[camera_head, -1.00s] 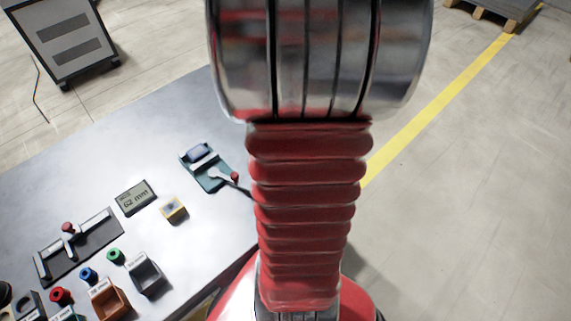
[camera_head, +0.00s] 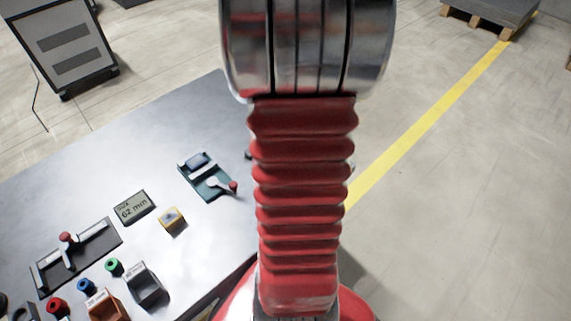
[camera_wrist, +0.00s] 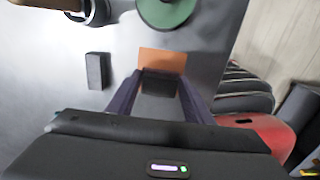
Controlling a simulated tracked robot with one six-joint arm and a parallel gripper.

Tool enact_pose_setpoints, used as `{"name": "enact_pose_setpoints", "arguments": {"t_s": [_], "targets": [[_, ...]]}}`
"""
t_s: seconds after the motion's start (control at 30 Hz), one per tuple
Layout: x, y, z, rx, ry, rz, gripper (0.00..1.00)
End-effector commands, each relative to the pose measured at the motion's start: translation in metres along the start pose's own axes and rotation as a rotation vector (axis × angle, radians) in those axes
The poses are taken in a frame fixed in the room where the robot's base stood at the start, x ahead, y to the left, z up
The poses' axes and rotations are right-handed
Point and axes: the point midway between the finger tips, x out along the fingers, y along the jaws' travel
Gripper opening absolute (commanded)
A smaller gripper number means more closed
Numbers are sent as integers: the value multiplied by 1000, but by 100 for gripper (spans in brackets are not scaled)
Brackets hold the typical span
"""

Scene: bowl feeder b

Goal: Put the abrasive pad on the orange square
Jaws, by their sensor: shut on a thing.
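In the wrist view my gripper (camera_wrist: 159,82) is shut on a dark grey pad (camera_wrist: 158,86), which I take for the abrasive pad. The orange square (camera_wrist: 163,60) lies on the grey table just beyond the fingertips. The pad covers the near part of the square in this view. I cannot tell whether the pad touches it or hangs above it. In the head view my arm hides the gripper, the pad and the square.
A dark block (camera_wrist: 97,71) lies left of the square, and a green disc (camera_wrist: 167,10) beyond it. In the head view a teal fixture (camera_head: 207,178), a display (camera_head: 134,207), a yellow box (camera_head: 173,220) and several small parts stand on the table (camera_head: 150,140).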

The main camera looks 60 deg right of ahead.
Motion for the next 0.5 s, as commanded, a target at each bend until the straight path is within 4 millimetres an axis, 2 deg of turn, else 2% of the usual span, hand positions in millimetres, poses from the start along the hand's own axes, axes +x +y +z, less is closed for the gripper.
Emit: {"name": "enact_pose_setpoints", "arguments": {"t_s": [0.3,0.5], "targets": [[32,-1,0,0,3,-3,25],[37,0,0,1,0,0,25]]}}
